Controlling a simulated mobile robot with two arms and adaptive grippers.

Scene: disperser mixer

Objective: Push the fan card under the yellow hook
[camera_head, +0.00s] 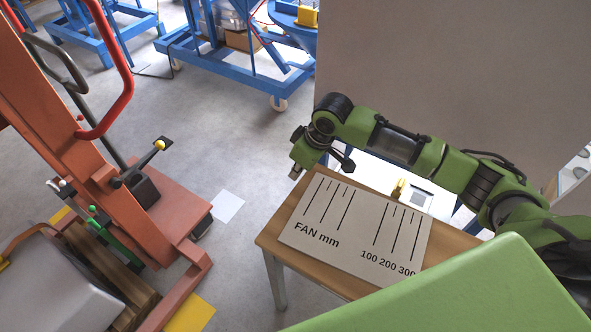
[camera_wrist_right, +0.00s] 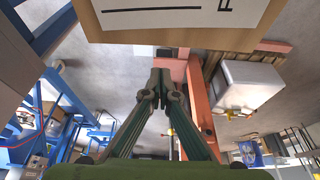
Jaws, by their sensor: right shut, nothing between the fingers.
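The fan card (camera_head: 355,228) is a flat grey-white sheet with black lines and the print "FAN mm 100 200 300". It lies on the wooden table (camera_head: 268,240); its edge also shows at the top of the right wrist view (camera_wrist_right: 180,18). A small yellow hook (camera_head: 400,188) stands at the card's far edge, partly hidden by my arm. My right gripper (camera_head: 297,168) is beyond the card's far left corner; its shut, empty fingers also show in the right wrist view (camera_wrist_right: 158,88). I cannot tell whether it touches the card. My left gripper is not in view.
An orange lifting machine (camera_head: 160,205) with a red handle stands on the left. Blue wheeled frames (camera_head: 235,60) are at the back. A large grey panel (camera_head: 460,70) rises behind my right arm. Open floor lies between the machine and the table.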

